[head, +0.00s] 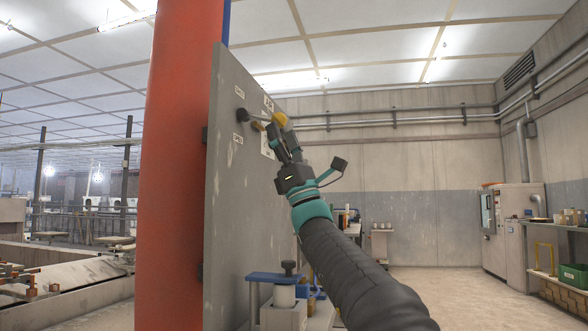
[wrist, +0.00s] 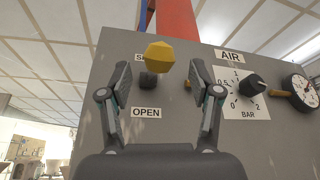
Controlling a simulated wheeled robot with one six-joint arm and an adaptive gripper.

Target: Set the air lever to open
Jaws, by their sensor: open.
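The air lever has a yellow knob (wrist: 160,56) and a dark hub (wrist: 148,80) on a grey panel (wrist: 185,130). In the wrist view the knob appears above the hub, over a partly hidden label starting with S; the OPEN label (wrist: 145,113) is below the hub. In the head view the knob (head: 279,119) stands out from the panel at my gripper's tips. My gripper (wrist: 159,68) is open, with one finger on each side of the knob and visible gaps. I see no contact with the knob.
Right of the lever are the AIR label (wrist: 230,56), a black regulator knob (wrist: 251,84) on a bar scale and a round gauge (wrist: 300,90). An orange column (head: 180,170) stands left of the panel. A bench with a blue-topped device (head: 280,276) is below.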

